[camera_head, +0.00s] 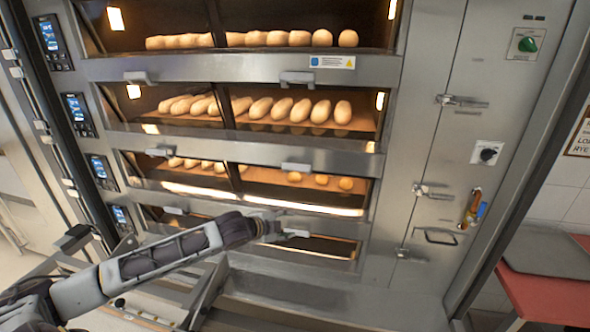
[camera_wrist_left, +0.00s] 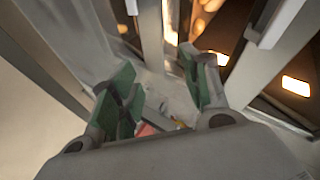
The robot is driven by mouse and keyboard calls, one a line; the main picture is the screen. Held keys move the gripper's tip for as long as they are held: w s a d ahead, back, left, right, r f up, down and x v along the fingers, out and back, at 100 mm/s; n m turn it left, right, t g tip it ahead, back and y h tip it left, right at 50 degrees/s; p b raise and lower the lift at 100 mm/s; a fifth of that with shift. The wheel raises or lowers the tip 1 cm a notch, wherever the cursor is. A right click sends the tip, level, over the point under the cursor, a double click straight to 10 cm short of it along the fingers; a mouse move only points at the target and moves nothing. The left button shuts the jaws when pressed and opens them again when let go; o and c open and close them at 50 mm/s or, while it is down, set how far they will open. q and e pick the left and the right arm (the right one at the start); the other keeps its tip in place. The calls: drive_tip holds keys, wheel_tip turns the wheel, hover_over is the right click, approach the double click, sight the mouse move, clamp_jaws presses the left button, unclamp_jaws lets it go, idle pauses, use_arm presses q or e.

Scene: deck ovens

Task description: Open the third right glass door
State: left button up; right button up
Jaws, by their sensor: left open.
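The third glass door down on the right (camera_head: 300,188) is in the oven front, with rolls and a bright strip showing behind it. It looks shut. A pale handle (camera_head: 297,167) sits on the bar above this glass, and another handle (camera_head: 296,233) sits on the bar below it. My left gripper (camera_head: 279,231) is at the lower bar, in front of the lowest deck and close to the lower handle; I cannot tell whether they touch. In the left wrist view its two green-padded fingers (camera_wrist_left: 160,97) are apart with nothing between them. My right gripper is not in view.
Upper decks hold several loaves (camera_head: 285,108) behind glass. Control panels (camera_head: 79,114) line the left side. A steel cabinet (camera_head: 432,150) with latches stands on the right, beside a red table (camera_head: 545,295). My left arm crosses the lower front.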

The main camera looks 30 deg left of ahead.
use_arm(q)
drive_tip(key=w+a+r+m+t, duration=0.1)
drive_tip(key=w+a+r+m, duration=0.1)
drive_tip(key=r, duration=0.5)
drive_tip(key=w+a+r+m+t, duration=0.1)
drive_tip(key=w+a+r, duration=0.2)
drive_tip(key=a+r, duration=0.2)
wheel_tip(320, 180, up, 3)
drive_tip(key=shift+w+a+f+m+t+h, duration=0.1)
drive_tip(key=shift+w+a+m+t+h, duration=0.2)
drive_tip(key=shift+m+h, duration=0.1)
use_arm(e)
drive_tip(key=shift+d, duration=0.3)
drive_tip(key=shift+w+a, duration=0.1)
